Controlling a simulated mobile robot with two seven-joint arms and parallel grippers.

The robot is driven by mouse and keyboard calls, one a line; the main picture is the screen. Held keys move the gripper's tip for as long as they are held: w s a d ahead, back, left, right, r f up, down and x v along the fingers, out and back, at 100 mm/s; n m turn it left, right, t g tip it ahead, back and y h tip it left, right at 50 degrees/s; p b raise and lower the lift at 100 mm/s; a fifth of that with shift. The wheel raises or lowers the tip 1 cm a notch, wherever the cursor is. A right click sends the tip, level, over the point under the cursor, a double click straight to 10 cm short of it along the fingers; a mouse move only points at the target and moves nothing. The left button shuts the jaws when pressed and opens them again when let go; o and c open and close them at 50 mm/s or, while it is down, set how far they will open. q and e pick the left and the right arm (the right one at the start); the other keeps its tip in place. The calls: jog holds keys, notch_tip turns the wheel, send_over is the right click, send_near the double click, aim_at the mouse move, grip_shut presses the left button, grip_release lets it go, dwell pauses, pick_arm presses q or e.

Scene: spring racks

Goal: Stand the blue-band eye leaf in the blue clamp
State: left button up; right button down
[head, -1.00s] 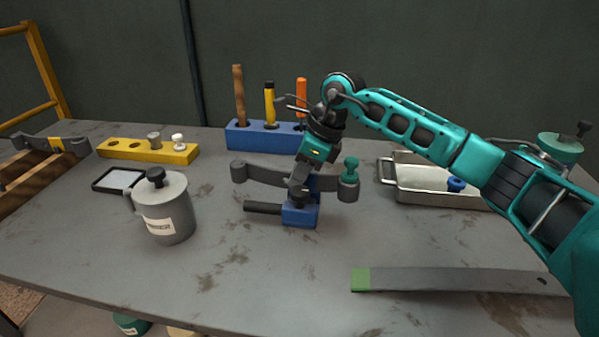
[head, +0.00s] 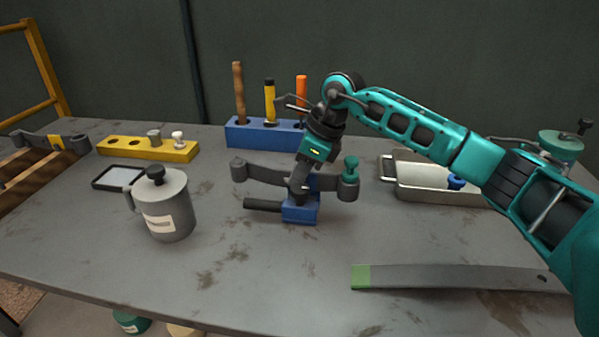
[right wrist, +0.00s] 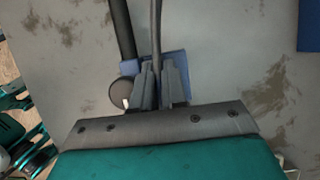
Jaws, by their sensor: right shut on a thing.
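The grey eye leaf (head: 265,173) is on edge at the blue clamp (head: 300,212), with an eye at each end. A bit of blue on it shows right beside my gripper. A teal-topped pin stands at its right eye. My right gripper (head: 300,190) is shut on the leaf near its middle, directly above the clamp. In the right wrist view the leaf (right wrist: 156,25) runs edge-on between the fingers (right wrist: 158,85), over the clamp (right wrist: 178,64). The fingers hide how deep the leaf sits in the jaws. My left gripper is out of view.
The clamp's black handle (head: 262,205) points left. A grey lidded can (head: 170,215) stands at left. A green-banded leaf (head: 440,278) lies in front. A metal tray (head: 425,178) is at right, a blue tool block (head: 250,135) and yellow block (head: 150,149) behind. The front middle is clear.

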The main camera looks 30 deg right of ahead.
jog(key=shift+f+b, duration=0.45)
jog(key=shift+r, duration=0.2)
jog(key=shift+r+p, duration=0.35)
jog(key=shift+p, duration=0.1)
jog(key=shift+r, duration=0.25)
dwell(0.6)
jog(key=shift+p, duration=0.3)
jog(key=shift+f+b, duration=0.45)
jog(key=shift+f, duration=0.3)
dwell(0.7)
jog(key=shift+r+p, duration=0.6)
jog(key=shift+r, duration=0.2)
dwell(0.7)
jog(key=shift+f, duration=0.2)
dwell(0.6)
